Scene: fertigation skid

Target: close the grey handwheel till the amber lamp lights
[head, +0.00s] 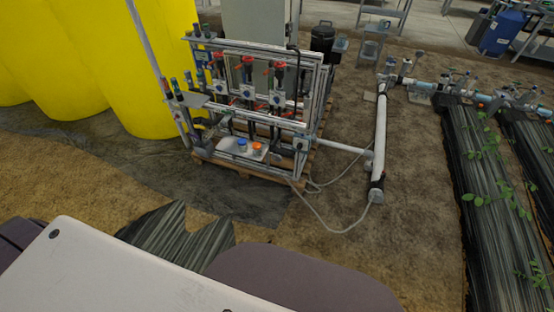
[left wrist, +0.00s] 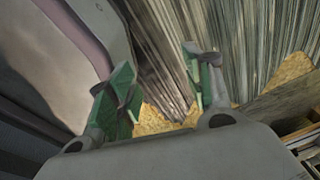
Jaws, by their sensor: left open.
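The fertigation skid (head: 255,100) stands well ahead of me in the head view, an aluminium frame with pipes and several red-handled fittings. At this distance I cannot pick out the grey handwheel or the amber lamp for sure. My left gripper (left wrist: 163,88) shows in the left wrist view with its green-padded fingers apart and nothing between them. Dark striped sheeting and a patch of yellowish ground lie beyond the fingers. Neither gripper shows in the head view, and my right gripper is in no view.
The skid sits on a wooden pallet (head: 240,170). Yellow tanks (head: 95,60) stand to its left. A white pipe (head: 380,135) and a thin hose (head: 335,228) lie to its right. Plant rows under striped film (head: 480,200) run along the right. Ground before the skid is mostly clear.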

